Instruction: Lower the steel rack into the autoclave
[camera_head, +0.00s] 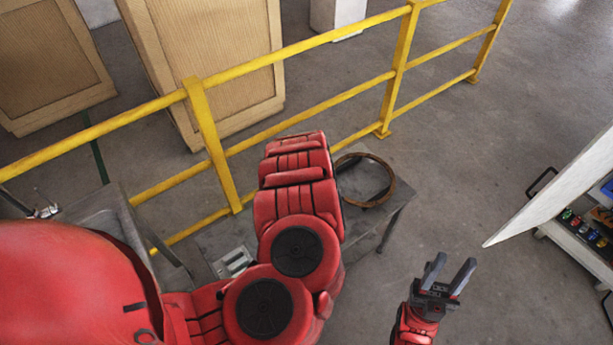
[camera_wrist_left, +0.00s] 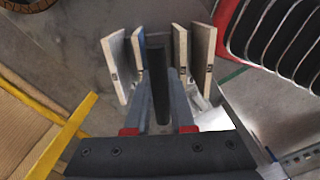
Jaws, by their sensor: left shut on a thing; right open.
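In the left wrist view my left gripper (camera_wrist_left: 160,95) is shut on a dark upright piece, seemingly the handle of the steel rack. Several pale grey tiles (camera_wrist_left: 202,58) stand upright on both sides of the fingers. A bit of bright metal (camera_wrist_left: 198,98), probably the rack, shows behind the right finger. My right gripper (camera_head: 448,272) is open and empty over the floor.
A yellow railing (camera_head: 300,48) runs behind the grey table (camera_head: 388,216), with wooden crates (camera_head: 215,60) beyond. A grey metal basin (camera_head: 105,222) stands at left. A white panel (camera_head: 560,192) and a shelf of small coloured items (camera_head: 585,230) are at right. The floor between is clear.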

